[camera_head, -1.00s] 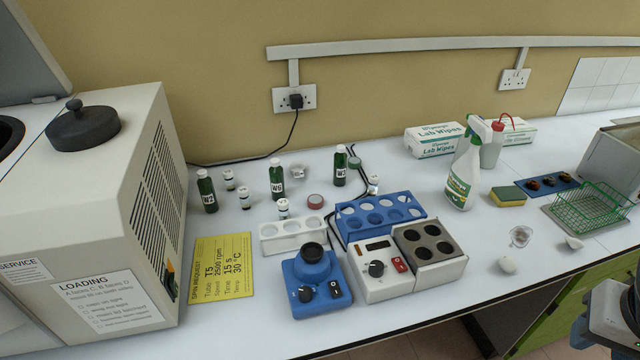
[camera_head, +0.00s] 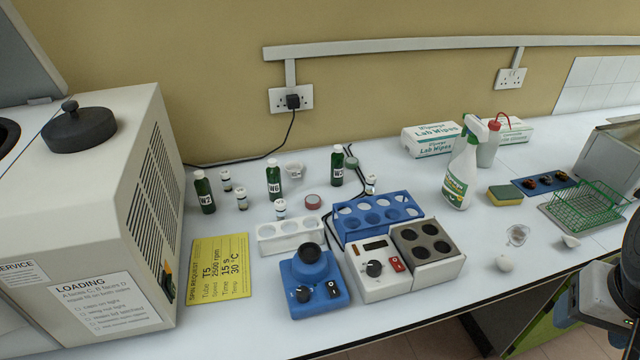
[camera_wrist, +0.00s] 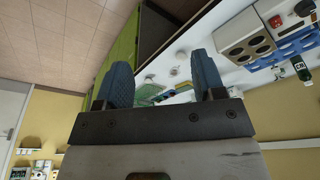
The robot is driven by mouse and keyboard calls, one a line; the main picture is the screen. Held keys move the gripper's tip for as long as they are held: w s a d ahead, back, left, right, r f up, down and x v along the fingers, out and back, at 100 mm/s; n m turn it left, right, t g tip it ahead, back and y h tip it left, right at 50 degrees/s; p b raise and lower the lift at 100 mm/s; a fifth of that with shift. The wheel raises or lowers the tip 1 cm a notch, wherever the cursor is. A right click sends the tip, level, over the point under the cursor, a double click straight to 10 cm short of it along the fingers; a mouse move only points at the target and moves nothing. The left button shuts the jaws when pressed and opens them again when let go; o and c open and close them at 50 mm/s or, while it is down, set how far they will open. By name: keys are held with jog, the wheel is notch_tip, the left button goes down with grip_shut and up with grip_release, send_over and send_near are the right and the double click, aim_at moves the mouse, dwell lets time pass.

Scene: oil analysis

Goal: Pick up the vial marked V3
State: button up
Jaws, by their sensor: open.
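Several small vials with white caps and dark bands stand on the bench in the head view: one at the back left (camera_head: 226,181), one just in front of it (camera_head: 242,199), one behind the white rack (camera_head: 280,209), and one behind the blue rack (camera_head: 370,185). Their labels are too small to read, so I cannot tell which is V3. My gripper (camera_wrist: 163,82) shows in the wrist view with its two blue fingers wide apart and nothing between them. It is far from the vials, off to the right of the bench.
Green bottles (camera_head: 274,179) stand among the vials. A white rack (camera_head: 262,247), blue rack (camera_head: 343,236), blue mixer (camera_head: 312,290) and heater block (camera_head: 372,290) lie in front. A centrifuge (camera_head: 90,220) fills the left. A spray bottle (camera_head: 458,190) and green basket (camera_head: 585,212) are right.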

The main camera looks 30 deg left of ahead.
jog(key=w+a+f+n+g, duration=0.1)
jog(key=w+a+n, duration=0.4)
jog(key=w+a, duration=0.7)
jog(key=w+a+f+n+g, duration=0.1)
jog(key=w+a+n, duration=0.5)
jog(key=a, duration=1)
jog(key=n, duration=0.6)
send_over(281, 202)
jog(key=shift+g, duration=0.3)
notch_tip(281, 202, down, 13)
jog(key=shift+r, duration=0.1)
jog(key=shift+f, duration=1.35)
jog(key=shift+f, duration=0.1)
jog(key=shift+s+f, duration=0.1)
jog(key=shift+f, duration=2.45)
